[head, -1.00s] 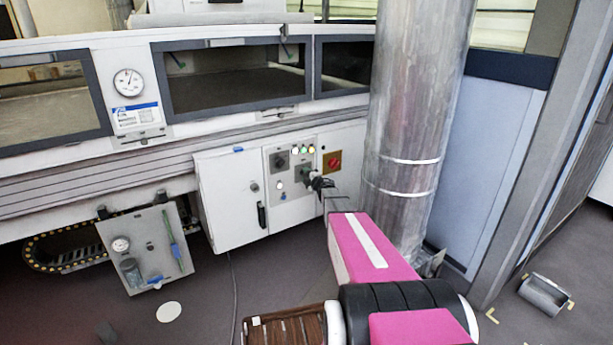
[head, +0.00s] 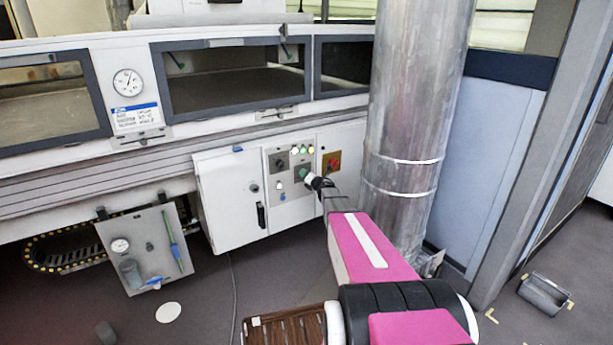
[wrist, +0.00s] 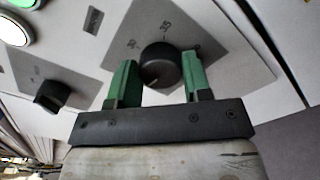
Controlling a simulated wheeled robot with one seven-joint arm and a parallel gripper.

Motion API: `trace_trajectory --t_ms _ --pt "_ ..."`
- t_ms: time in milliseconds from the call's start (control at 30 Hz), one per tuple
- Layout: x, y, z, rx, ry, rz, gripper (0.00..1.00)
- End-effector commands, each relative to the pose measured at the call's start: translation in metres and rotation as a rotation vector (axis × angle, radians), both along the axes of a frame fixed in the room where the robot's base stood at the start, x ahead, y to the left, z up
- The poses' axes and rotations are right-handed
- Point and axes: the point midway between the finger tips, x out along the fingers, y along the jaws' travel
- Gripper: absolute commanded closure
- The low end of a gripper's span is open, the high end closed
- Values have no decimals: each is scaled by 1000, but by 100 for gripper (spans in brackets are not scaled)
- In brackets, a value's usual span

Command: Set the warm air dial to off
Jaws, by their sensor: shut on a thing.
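A round black dial knob (wrist: 161,62) sits on a grey square plate with printed numbers, one of which looks like 35. A pale mark on the knob points to the lower left in the wrist view. My gripper (wrist: 159,68) has its two green fingers on either side of this knob and is shut on it. In the head view my gripper (head: 310,179) is at the control panel and hides the knob. A second black knob (wrist: 52,96) on its own grey plate is to the left, apart from my fingers. I cannot read either plate's name.
The white cabinet (head: 222,201) is left of the panel. Lamps (head: 302,150) and a red switch (head: 331,162) are above and right of my gripper. A large metal duct (head: 412,110) stands close to the right of my arm.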

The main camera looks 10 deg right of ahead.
Motion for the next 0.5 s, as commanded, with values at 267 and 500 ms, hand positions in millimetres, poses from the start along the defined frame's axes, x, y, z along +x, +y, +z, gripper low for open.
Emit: trace_trajectory --t_ms 267,500 --pt "-1 2 5 -244 -90 4 79" --pt "0 2 5 -447 -155 4 79"
